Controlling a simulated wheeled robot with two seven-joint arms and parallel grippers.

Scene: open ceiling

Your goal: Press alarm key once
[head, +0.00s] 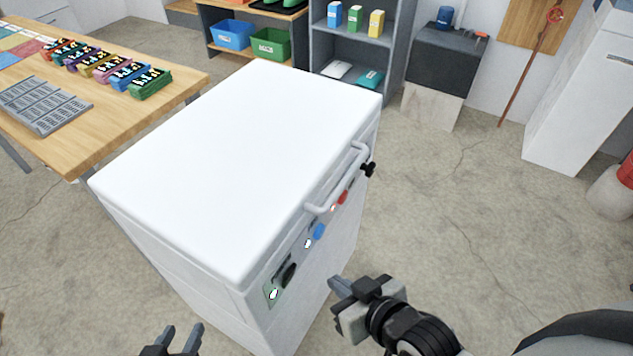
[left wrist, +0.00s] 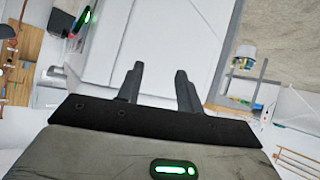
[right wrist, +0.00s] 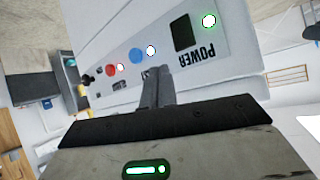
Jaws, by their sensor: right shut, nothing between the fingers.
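A white cabinet (head: 240,150) has a control panel on its right-hand side. The panel carries a black POWER switch (right wrist: 185,32), a blue button (right wrist: 136,54), a red button (right wrist: 110,70) and a black knob (right wrist: 88,79). In the head view the blue button (head: 318,231) and red button (head: 342,197) lie below the handle. The small labels beside them are unreadable, so I cannot tell which is the alarm key. My right gripper (head: 337,285) is shut and empty, in front of the panel and apart from it. My left gripper (head: 180,338) is open and empty, near the cabinet's front side.
A bar handle (head: 340,182) sticks out above the panel. A grey shelf (head: 358,55) stands behind the cabinet. The floor (head: 450,190) to the right is clear.

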